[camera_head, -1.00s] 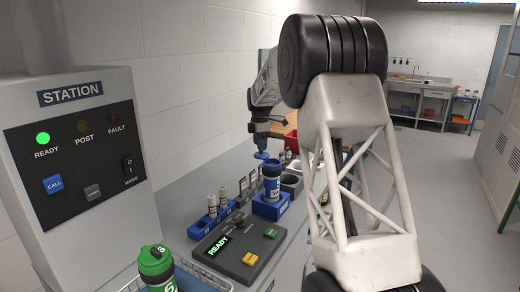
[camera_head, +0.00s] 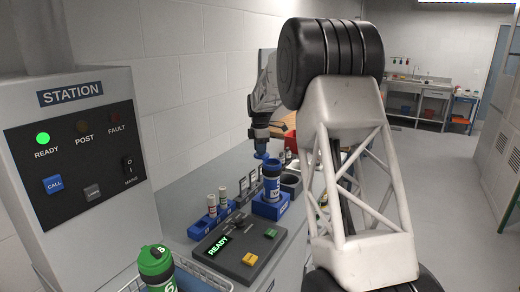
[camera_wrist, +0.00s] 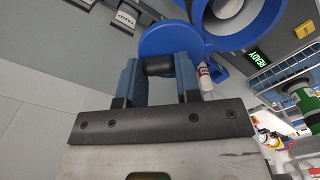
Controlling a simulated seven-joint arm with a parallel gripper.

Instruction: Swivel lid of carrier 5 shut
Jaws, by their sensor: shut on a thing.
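A blue carrier (camera_head: 271,188) stands upright in a blue holder block (camera_head: 271,207) on the bench; I cannot read its number. Its round open mouth shows in the wrist view (camera_wrist: 243,14). Its blue disc lid (camera_wrist: 165,40) is swung out to one side, overlapping the mouth's rim only in part. My gripper (camera_wrist: 159,68) is shut on a dark knob at the lid's edge. In the head view my gripper (camera_head: 261,146) is small, just behind and left of the carrier's top, and the lid there is mostly hidden.
A green-capped carrier (camera_head: 156,265) stands in a wire basket at the front. A dark panel (camera_head: 238,245) reading READY lies before the holder. Small tubes (camera_head: 212,206) stand in a blue rack to the left. The station box (camera_head: 75,170) shows a green READY light.

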